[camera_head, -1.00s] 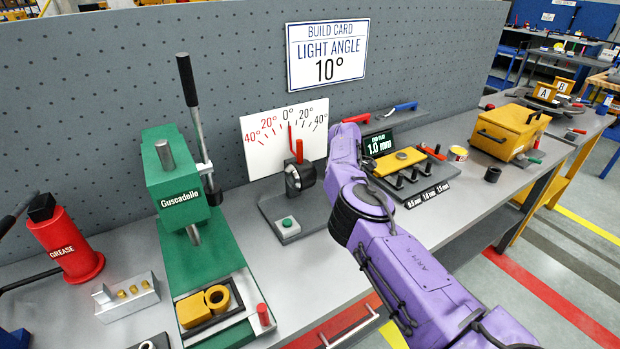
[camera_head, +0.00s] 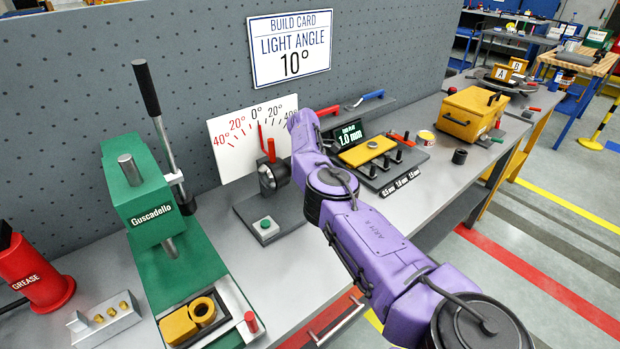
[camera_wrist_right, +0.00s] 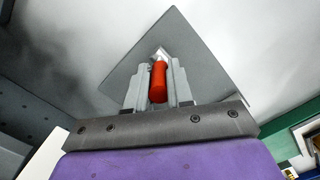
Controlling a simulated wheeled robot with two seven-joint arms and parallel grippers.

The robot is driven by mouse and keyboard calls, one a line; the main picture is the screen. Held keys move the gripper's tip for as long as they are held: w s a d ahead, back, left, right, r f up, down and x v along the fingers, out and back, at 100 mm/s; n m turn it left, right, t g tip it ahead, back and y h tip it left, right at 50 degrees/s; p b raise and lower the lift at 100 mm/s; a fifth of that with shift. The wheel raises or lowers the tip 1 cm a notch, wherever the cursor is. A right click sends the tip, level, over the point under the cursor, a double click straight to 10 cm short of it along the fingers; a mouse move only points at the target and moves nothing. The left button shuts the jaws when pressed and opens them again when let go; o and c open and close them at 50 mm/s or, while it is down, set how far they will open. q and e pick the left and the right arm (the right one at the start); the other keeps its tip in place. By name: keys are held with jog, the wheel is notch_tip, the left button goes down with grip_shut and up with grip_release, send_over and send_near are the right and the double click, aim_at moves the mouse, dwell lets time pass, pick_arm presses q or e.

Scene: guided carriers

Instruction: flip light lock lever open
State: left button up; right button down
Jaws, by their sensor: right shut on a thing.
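The light fixture (camera_head: 272,180) stands left of my right arm in the head view. It has a dark round body, an upright red lever (camera_head: 271,150) and a grey base. A white angle scale (camera_head: 225,145) stands behind it; the red pointer line is near 0°. The card above reads 10°. My right gripper is hidden behind my arm in the head view. In the right wrist view its jaws (camera_wrist_right: 158,85) are shut on a red lever handle (camera_wrist_right: 158,82), above a grey plate (camera_wrist_right: 185,55). I cannot tell whether this is the same red lever. My left gripper is out of view.
A gauge block with a yellow plate (camera_head: 367,150) and a yellow box (camera_head: 475,115) stand right of my arm. A pegboard wall (camera_head: 180,50) runs behind.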

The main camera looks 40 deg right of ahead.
jog(key=c, duration=1.3)
grip_release()
jog(key=shift+w+a, duration=0.1)
jog(key=shift+r, duration=0.3)
notch_tip(320, 180, up, 10)
jog(key=b, duration=0.1)
jog(key=shift+w+a, duration=0.3)
jog(key=shift+w, duration=0.05)
jog(key=shift+f, duration=0.15)
